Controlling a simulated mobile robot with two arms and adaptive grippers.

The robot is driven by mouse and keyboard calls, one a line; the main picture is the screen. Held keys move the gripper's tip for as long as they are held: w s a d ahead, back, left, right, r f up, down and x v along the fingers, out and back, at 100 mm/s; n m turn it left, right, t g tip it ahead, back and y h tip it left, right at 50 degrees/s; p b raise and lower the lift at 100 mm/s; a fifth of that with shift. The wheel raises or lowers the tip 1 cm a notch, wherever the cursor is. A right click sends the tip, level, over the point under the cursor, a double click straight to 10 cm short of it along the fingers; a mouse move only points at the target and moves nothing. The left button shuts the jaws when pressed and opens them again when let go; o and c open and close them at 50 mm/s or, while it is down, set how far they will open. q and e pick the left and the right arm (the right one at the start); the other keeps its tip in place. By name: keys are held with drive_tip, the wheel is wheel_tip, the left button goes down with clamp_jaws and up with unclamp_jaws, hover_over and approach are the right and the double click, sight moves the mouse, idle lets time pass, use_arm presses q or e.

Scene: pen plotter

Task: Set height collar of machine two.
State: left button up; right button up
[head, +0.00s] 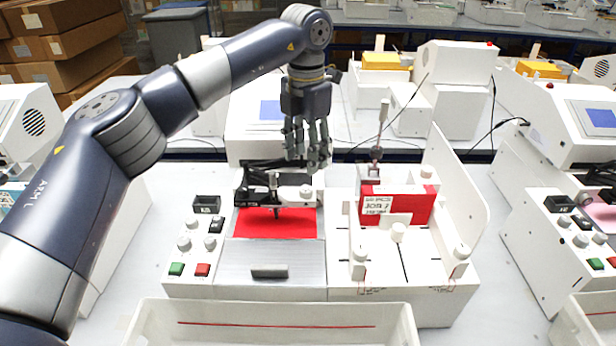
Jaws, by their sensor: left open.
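The pen plotter in the middle has a control panel, a red sheet (252,224) on its bed and a dark pen carriage (258,190) above the sheet. A small pen-like part (276,207) hangs from the carriage. I cannot make out which part is the height collar, and no machine number is legible. My left gripper (308,158) points down, open, just above the right end of the carriage in the picture. Its fingers hide part of the machine behind, and I cannot tell whether they touch anything. My right gripper is not in view.
Right of the bed, a white fixture (405,268) with knobs holds red cards (408,203) and a raised side plate (464,195). A white bin (280,312) stands in front. Similar machines stand at both sides, and cardboard boxes (62,40) are stacked back left.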

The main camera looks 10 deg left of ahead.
sight(306, 189)
use_arm(q)
wheel_tip(306, 189, down, 8)
drive_tip(key=shift+w+r+p, duration=0.15)
drive_tip(key=shift+r+p, duration=0.1)
drive_tip(key=shift+p, duration=0.75)
drive_tip(key=shift+f, duration=0.45)
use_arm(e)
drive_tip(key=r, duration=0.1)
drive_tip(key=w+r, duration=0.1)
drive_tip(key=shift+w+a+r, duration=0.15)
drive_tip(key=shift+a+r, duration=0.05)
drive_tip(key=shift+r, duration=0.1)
use_arm(q)
drive_tip(key=shift+f, duration=0.1)
drive_tip(key=c, duration=1.1)
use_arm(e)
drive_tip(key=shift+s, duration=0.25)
